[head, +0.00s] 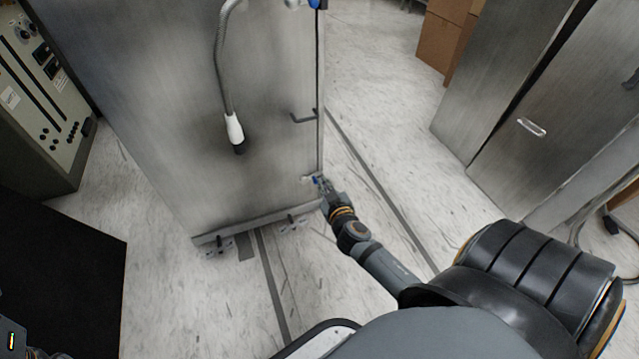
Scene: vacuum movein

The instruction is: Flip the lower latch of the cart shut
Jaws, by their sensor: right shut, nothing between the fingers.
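The cart (170,110) is a tall brushed-metal box standing upright on small feet. An upper latch (297,3) with blue shows at the top edge. My left gripper is not in view; only a dark piece of my left arm shows at the bottom left corner.
A hose with a white nozzle (234,128) hangs on the cart's face, and a handle (304,117) sticks out near its right edge. A control console (45,90) stands left. Metal cabinets (500,75) and cardboard boxes (443,38) stand right. Floor between is clear.

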